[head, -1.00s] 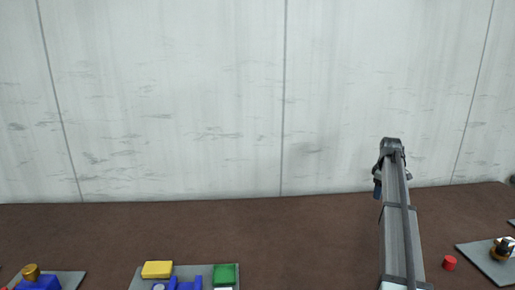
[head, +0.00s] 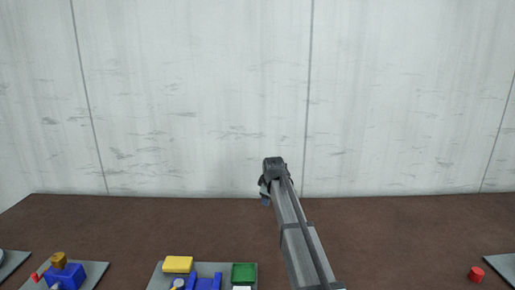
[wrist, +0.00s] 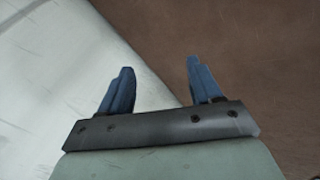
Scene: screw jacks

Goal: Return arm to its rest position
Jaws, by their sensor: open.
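My gripper shows in the wrist view (wrist: 158,80) with its two blue fingers spread apart and nothing between them. Past the fingers are the pale wall and the brown surface. In the head view my arm reaches up from the bottom, right of the middle, and its end (head: 266,192) is near the far edge of the brown surface. The fingers are small and partly hidden there. My gripper is apart from all the parts on the plates.
A grey plate (head: 217,268) carries a yellow block (head: 178,264), a green block (head: 243,272) and blue parts (head: 206,283). Another plate at left holds a blue block (head: 66,276) with a brass knob (head: 58,260). A red cylinder (head: 476,273) stands at right. The middle surface is clear.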

